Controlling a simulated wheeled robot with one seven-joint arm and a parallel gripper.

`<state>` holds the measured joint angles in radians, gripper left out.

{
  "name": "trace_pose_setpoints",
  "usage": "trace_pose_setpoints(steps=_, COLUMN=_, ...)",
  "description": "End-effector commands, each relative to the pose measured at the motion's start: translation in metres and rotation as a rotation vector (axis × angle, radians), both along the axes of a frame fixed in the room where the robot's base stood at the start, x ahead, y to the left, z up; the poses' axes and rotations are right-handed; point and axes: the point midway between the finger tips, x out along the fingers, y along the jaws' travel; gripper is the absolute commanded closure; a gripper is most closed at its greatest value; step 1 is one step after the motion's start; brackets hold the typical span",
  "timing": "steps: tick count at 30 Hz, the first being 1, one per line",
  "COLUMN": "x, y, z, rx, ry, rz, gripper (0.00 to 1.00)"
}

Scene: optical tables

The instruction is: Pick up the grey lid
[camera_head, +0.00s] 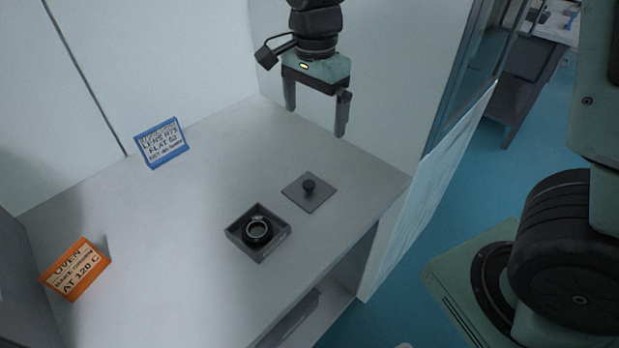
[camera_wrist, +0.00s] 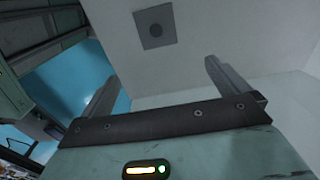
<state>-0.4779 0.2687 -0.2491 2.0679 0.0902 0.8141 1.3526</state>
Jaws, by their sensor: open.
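The grey lid (camera_head: 322,199) is a flat square plate with a round dark knob in its middle. It lies flat on the table, just right of and behind a small grey box. In the wrist view the lid (camera_wrist: 147,37) shows near the top, left of centre, beyond my fingers. My gripper (camera_head: 315,122) hangs above the rear of the table, with its fingers spread and nothing between them. It is above and apart from the lid. Both fingers also show in the wrist view (camera_wrist: 160,82).
The open grey box (camera_head: 278,246) holds a dark ring-shaped part (camera_head: 258,231). A blue-framed sign (camera_head: 162,143) stands at the back left and an orange sign (camera_head: 75,270) at the front left. The pale table (camera_head: 190,225) is otherwise clear, with walls behind.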

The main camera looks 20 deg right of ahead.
Motion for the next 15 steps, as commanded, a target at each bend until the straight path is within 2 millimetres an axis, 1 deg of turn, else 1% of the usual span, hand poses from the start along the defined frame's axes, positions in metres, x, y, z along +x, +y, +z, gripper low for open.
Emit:
trace_pose_setpoints(steps=5, x=-0.001, y=-0.001, z=-0.027, rx=-0.003, ry=0.006, rz=-0.005, gripper=0.0)
trace_pose_setpoints(steps=12, x=-0.002, y=-0.001, z=-0.078, rx=-0.003, ry=0.007, rz=-0.003, gripper=0.0)
trace_pose_setpoints(steps=15, x=-0.002, y=-0.001, z=-0.097, rx=-0.002, ry=0.006, rz=-0.003, gripper=0.0)
